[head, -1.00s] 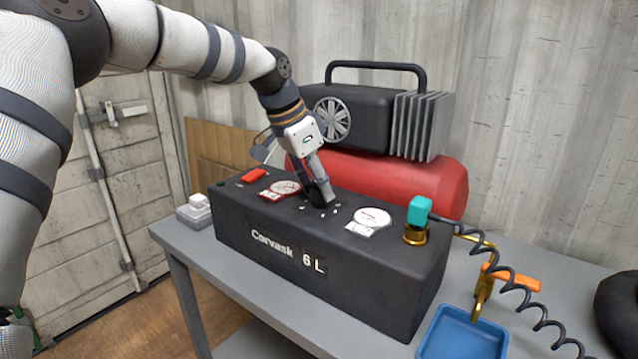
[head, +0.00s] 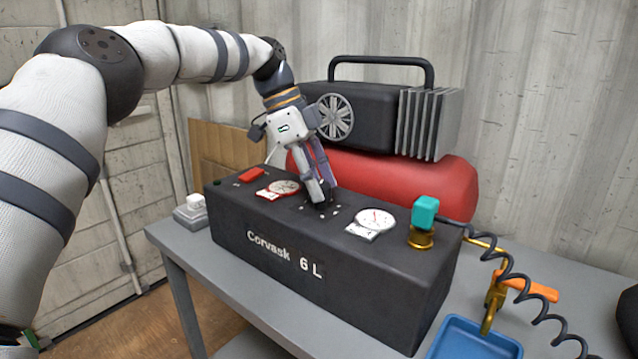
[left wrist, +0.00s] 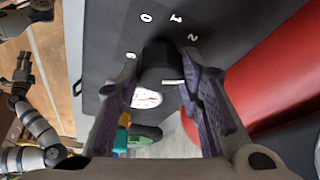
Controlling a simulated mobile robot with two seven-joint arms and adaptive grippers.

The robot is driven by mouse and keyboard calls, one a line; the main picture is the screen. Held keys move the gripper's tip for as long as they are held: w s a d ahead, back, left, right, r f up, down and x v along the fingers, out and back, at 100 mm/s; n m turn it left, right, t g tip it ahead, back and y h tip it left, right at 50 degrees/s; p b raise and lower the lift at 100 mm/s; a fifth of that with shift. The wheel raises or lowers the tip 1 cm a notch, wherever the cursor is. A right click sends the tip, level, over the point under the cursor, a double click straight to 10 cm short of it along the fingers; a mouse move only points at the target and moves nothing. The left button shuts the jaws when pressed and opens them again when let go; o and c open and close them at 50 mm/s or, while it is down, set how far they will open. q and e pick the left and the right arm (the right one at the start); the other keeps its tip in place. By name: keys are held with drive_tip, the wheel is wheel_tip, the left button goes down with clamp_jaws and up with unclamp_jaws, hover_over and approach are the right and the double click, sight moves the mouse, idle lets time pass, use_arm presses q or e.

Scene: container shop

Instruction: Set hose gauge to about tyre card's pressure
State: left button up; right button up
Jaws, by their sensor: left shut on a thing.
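My left gripper (head: 322,200) points down at the top of the black box marked "Corvask 6 L" (head: 335,265). In the left wrist view its fingers (left wrist: 165,75) are shut on a black knob (left wrist: 158,54), with white numerals around it. The left gauge (head: 285,187) has a red plate. The right gauge (head: 376,218) has a white face with a reddish needle pointing roughly upward; its figures are too small to read. The black coiled hose (head: 508,262) runs from near the teal block on a brass fitting (head: 425,212). I cannot make out a tyre card.
A compressor with a red tank (head: 440,185) stands behind the box. A blue tray (head: 470,338), an orange-handled brass part (head: 535,288) and a black round thing (head: 628,315) are at the right. A small grey-white object (head: 192,210) sits at the table's left end.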

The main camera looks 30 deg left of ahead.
idle(0.4)
use_arm(q)
drive_tip(key=o, duration=1.2)
drive_tip(key=shift+c, duration=0.2)
drive_tip(key=w+v, duration=0.1)
drive_tip(key=v, duration=0.6)
drive_tip(key=shift+s+r, duration=0.2)
drive_tip(key=shift+s, duration=0.25)
drive_tip(key=shift+a, duration=0.15)
